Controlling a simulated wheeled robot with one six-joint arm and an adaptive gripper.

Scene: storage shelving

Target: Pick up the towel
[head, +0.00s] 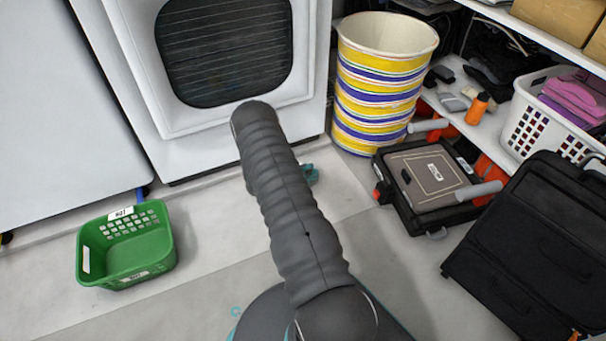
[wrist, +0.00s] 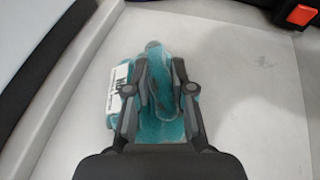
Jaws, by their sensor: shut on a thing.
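The towel (wrist: 158,128) is a teal, bunched cloth with a white printed label on its left side. It lies between the two dark fingers of my gripper (wrist: 154,88) in the wrist view, and the gripper is shut on it. Some teal cloth bulges out beyond the fingertips. In the head view only a small teal part of the towel (head: 311,174) shows beside my arm. My arm hides the rest of it and the gripper. A pale floor lies behind the towel; I cannot tell whether it touches it.
A green basket (head: 125,249) stands on the floor at left. A white appliance (head: 135,75) stands behind. A striped bin (head: 380,95), an open black case (head: 415,180) and a black bag (head: 535,245) stand at right. The floor between the basket and my arm is clear.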

